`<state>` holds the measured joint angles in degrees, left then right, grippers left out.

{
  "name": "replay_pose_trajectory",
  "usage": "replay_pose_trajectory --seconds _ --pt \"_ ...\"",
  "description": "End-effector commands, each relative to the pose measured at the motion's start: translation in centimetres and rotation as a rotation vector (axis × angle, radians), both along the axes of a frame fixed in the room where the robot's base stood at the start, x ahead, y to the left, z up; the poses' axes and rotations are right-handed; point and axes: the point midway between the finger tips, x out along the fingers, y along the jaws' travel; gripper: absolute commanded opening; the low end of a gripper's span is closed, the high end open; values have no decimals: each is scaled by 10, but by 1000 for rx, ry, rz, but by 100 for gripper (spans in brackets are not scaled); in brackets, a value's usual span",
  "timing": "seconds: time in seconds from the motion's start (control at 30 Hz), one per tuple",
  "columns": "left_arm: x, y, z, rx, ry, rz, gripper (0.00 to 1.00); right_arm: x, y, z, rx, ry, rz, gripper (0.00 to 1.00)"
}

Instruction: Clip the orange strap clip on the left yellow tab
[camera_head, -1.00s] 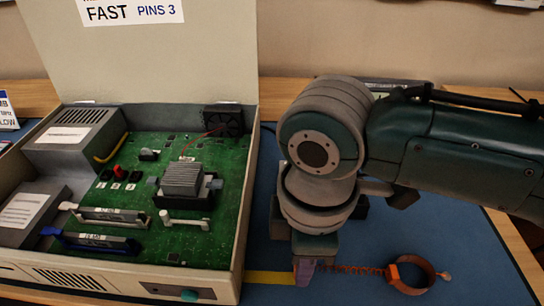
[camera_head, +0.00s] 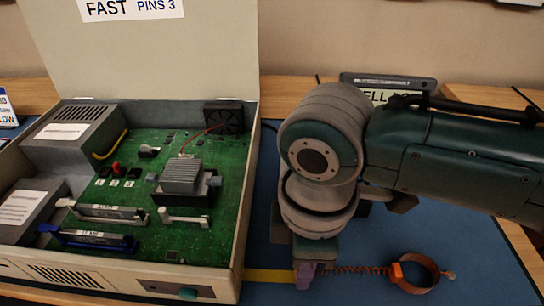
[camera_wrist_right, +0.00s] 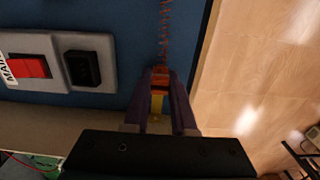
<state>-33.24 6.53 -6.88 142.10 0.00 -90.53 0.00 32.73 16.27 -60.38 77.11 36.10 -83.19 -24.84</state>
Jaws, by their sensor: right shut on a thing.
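My right gripper (camera_head: 304,277) is low over the blue mat, just right of the open computer case. Its purple fingers are shut on a small orange clip (camera_wrist_right: 158,79), which shows between them in the right wrist view. A yellow strip (camera_head: 268,276) runs from the case's right side to the fingers. Yellow also shows between the fingers, just below the clip (camera_wrist_right: 155,104); I cannot tell whether the clip grips it. A coiled orange cord (camera_head: 350,269) leads right from the gripper to a strap band (camera_head: 419,288) on the mat. My left gripper is out of view.
The open case (camera_head: 240,225) with a green board (camera_head: 190,240) fills the left. A red switch (camera_wrist_right: 30,66) and a black socket (camera_wrist_right: 82,68) show in the wrist view.

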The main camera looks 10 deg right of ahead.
Motion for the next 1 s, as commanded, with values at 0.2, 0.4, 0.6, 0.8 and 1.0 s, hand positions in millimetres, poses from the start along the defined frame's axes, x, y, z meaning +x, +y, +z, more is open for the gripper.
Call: replay_pose_trajectory --seconds 0.2,0.4,0.6,0.8,1.0 --pt "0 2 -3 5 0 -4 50 0 0 -4 0 0 0 0" --pt "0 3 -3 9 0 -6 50 0 0 -4 0 0 0 26" --pt "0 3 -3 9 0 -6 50 0 0 -4 0 0 0 49" --pt "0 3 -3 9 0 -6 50 0 0 -4 0 0 0 59" --pt "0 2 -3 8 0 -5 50 0 0 -4 0 0 0 59"
